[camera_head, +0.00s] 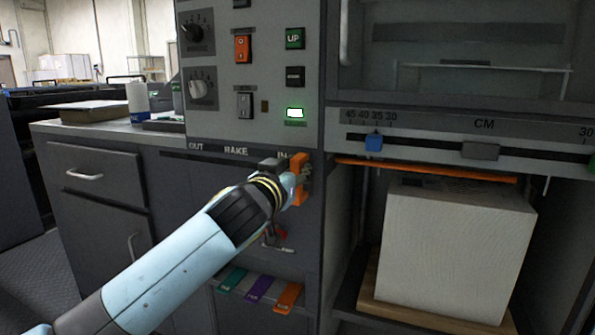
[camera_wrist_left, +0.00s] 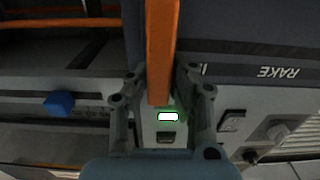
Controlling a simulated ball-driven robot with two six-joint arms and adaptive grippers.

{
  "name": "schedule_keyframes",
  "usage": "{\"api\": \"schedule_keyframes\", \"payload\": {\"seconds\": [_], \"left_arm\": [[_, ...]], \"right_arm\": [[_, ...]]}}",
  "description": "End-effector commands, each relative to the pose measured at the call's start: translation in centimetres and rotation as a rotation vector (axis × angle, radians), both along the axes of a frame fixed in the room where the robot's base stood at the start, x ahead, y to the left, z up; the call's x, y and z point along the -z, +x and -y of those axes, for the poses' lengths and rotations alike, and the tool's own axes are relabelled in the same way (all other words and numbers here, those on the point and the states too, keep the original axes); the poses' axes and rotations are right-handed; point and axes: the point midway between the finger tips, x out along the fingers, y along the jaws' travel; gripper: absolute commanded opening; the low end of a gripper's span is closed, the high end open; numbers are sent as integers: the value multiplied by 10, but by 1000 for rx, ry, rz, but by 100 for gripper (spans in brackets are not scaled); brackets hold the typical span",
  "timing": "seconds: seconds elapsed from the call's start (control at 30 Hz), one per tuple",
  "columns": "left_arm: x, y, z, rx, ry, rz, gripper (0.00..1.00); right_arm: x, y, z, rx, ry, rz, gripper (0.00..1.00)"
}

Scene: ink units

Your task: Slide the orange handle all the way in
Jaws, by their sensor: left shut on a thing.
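The orange handle (camera_head: 299,179) stands upright on the front of the grey machine, at the right end of the slot under the labels OUT, RAKE and IN. It is right by the IN label, near the panel's right edge. My left gripper (camera_head: 303,176) is at the handle in the head view. In the left wrist view the orange handle (camera_wrist_left: 161,50) runs between the two fingers of my left gripper (camera_wrist_left: 160,95), which is shut on it. Part of the handle is hidden behind the gripper and wrist. My right gripper is in neither view.
Above the slot is a control panel (camera_head: 255,75) with knobs, switches and a lit green button (camera_head: 295,113). A ruler rail with a blue slider (camera_head: 374,142) is at the right, above a paper stack (camera_head: 455,250). Coloured tabs (camera_head: 258,288) stick out below.

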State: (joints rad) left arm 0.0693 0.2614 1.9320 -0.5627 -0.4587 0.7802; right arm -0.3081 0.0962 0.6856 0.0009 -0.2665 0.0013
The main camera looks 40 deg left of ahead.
Motion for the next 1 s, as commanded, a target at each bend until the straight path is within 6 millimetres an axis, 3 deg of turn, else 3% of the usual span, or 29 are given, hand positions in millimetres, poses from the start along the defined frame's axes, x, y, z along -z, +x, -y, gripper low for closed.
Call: {"api": "schedule_keyframes", "payload": {"seconds": [0.27,0.3,0.5,0.8,1.0], "left_arm": [[2,-1,3,7,-4,0,0],[2,-1,3,7,-5,0,20],[2,-1,2,6,-5,0,44],[1,-4,3,4,-4,1,44],[3,-34,10,5,-4,-2,44]], "right_arm": [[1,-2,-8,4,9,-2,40],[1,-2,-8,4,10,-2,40],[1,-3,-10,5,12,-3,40],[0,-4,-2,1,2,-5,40],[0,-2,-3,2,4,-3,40]]}}
